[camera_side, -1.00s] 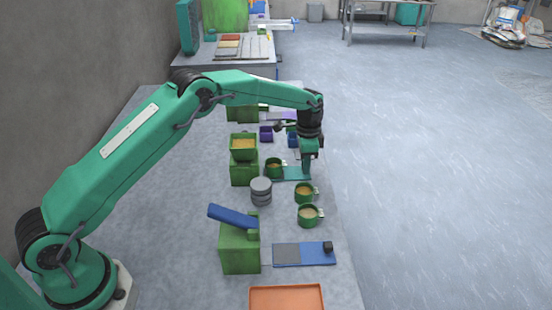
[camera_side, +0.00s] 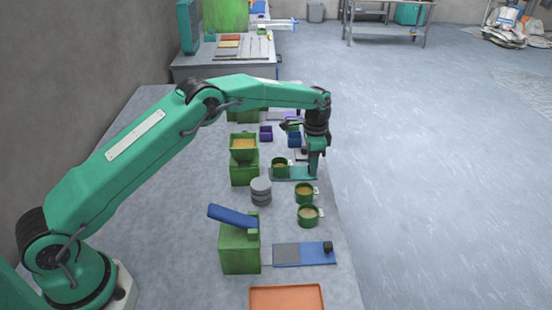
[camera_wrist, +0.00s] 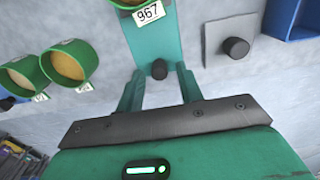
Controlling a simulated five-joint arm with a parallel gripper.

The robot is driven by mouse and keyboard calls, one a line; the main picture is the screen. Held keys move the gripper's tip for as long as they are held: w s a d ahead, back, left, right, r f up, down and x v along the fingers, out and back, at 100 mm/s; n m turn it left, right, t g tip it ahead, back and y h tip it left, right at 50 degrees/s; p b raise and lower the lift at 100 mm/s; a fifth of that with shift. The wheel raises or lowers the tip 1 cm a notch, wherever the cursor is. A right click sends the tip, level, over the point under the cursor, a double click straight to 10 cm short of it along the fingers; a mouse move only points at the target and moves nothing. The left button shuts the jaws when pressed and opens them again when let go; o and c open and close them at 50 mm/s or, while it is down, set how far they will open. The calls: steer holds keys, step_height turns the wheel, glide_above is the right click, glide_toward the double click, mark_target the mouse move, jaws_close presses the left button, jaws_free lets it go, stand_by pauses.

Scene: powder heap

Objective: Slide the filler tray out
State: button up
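The filler tray is a flat teal slide (camera_side: 298,178) sticking out from the green filler stand (camera_side: 244,172); it also shows in the wrist view (camera_wrist: 150,42). A green cup (camera_side: 280,168) of tan powder rides on it, with a tag reading 967 (camera_wrist: 150,13). My gripper (camera_side: 313,170) is down at the tray's outer end. In the wrist view my fingers (camera_wrist: 160,75) stand on both sides of the tray's dark knob (camera_wrist: 159,69). The contact itself is hard to see, but the tray moves with my gripper.
A hopper (camera_side: 243,146) of yellow powder tops the stand. Two filled green cups (camera_side: 304,193) (camera_side: 308,216) stand nearer the camera. Grey stacked discs (camera_side: 261,191), a blue slide (camera_side: 314,253), an orange tray (camera_side: 286,298) and a blue bin (camera_side: 294,139) are around. The table edge is close on the right.

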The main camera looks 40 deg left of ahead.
steer(key=shift+r, duration=3.5)
steer(key=shift+s+r, duration=0.15)
steer(key=shift+r, duration=0.35)
step_height(320, 180, up, 11)
steer(key=n+t, duration=0.1)
steer(key=n, duration=0.1)
glide_above(292, 179)
steer(key=s+a+r+n+t, duration=0.2)
steer(key=s+r, duration=0.5)
steer(key=s, duration=0.4)
steer(key=s+a+f+n+t, duration=0.1)
steer(key=s+n, duration=0.1)
steer(key=s, duration=1)
steer(key=s+a+f+n+t, duration=0.1)
steer(key=s+f+n, duration=0.1)
steer(key=s, duration=1)
steer(key=shift+a+f+n+t, duration=0.15)
steer(key=shift+a+n+t, duration=0.15)
steer(key=shift+n, duration=0.2)
